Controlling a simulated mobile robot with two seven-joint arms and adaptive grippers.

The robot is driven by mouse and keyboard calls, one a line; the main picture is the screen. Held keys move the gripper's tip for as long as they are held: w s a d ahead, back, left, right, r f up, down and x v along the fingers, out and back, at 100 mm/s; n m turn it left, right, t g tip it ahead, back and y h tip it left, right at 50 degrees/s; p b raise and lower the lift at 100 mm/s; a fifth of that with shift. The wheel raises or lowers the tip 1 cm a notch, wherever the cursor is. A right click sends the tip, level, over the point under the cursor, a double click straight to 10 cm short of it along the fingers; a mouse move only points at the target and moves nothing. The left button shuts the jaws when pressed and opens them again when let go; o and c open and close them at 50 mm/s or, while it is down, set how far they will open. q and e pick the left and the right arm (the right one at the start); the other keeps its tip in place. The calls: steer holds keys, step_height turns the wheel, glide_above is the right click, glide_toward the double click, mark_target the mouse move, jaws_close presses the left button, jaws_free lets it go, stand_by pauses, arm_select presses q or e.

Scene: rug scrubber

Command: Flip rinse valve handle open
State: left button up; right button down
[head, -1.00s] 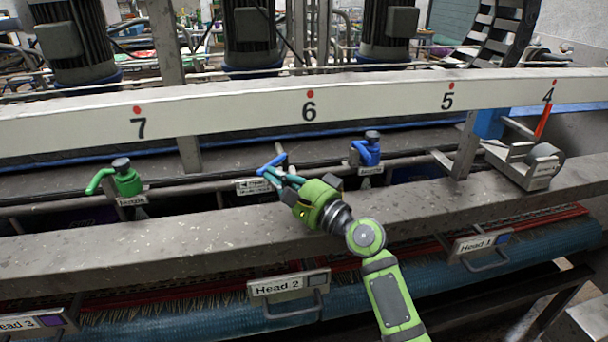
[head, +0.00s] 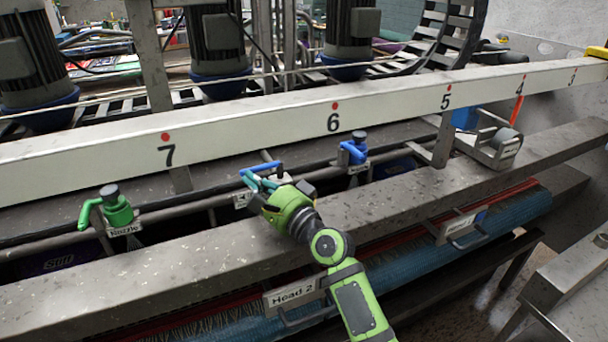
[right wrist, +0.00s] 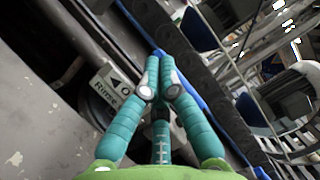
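The rinse valve is marked by a small "Rinse" label, which shows in the right wrist view (right wrist: 113,86). A bright blue piece that looks like its handle (head: 258,168) shows at my fingertips in the head view, partly covered by them. My right gripper (head: 256,183) reaches across the steel beam to this spot. In the right wrist view its teal fingers (right wrist: 158,78) are apart at the base and close together at the tips. Whether the handle is between the tips is hidden. My left gripper is out of view.
A green nozzle valve (head: 117,209) is to the left and another blue valve (head: 354,152) to the right, both on the same pipe. The steel beam (head: 190,250) runs in front, and the white numbered beam (head: 250,125) runs behind and above.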

steer(key=shift+a, duration=0.15)
steer(key=shift+w, duration=0.1)
stand_by(0.4)
steer(key=v, duration=1.2)
